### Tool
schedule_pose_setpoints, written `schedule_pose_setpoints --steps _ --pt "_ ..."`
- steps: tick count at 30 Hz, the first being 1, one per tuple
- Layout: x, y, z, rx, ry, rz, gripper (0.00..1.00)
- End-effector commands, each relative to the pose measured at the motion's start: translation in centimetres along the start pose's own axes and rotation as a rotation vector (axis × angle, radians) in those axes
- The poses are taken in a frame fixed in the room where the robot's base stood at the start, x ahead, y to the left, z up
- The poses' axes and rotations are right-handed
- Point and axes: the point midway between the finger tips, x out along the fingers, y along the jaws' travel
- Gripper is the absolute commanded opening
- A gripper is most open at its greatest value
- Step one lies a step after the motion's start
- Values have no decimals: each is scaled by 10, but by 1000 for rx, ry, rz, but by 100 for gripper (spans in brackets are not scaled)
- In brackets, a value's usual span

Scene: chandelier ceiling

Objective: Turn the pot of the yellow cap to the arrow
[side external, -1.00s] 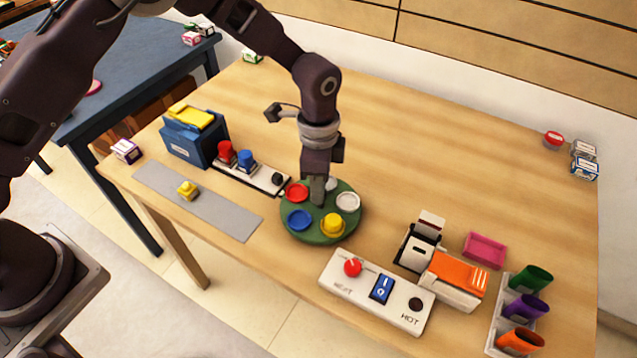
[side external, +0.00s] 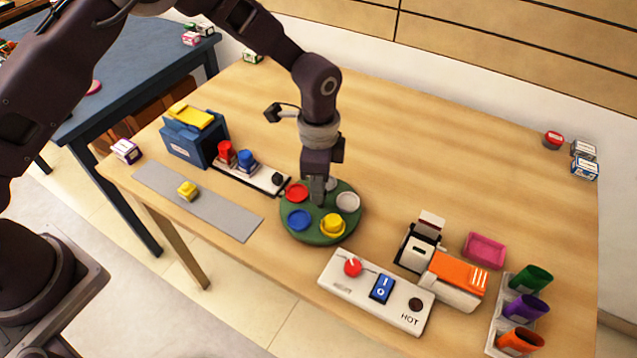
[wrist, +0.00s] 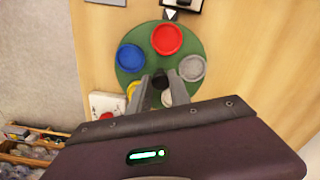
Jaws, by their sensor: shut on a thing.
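A round green turntable (side external: 318,238) carries several pots with coloured caps. The yellow cap (side external: 333,225) is at its front right in the side view. In the wrist view the yellow cap (wrist: 132,88) is partly hidden by a finger. The red cap (wrist: 167,39) is beside the white arrow (wrist: 170,14) on a dark piece at the turntable's edge. The blue cap (wrist: 130,57) and grey cap (wrist: 192,68) flank red; a pale cap is mostly hidden. My gripper (side external: 318,199), pointing down over the middle, is shut on the black central knob (wrist: 161,79).
A white panel (side external: 375,290) with a red knob and blue switch stands in front of the turntable. A white and orange device (side external: 450,278) and coloured cups (side external: 528,307) are to the right. A blue box (side external: 192,140) stands left.

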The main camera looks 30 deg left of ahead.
Motion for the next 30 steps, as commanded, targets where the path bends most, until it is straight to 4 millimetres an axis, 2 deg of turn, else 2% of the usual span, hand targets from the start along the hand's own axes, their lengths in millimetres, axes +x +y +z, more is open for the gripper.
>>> schedule_pose_setpoints --steps 17,30 --pt "-1 -1 0 33 2 -1 0" --pt "-2 -2 0 226 2 -1 0"
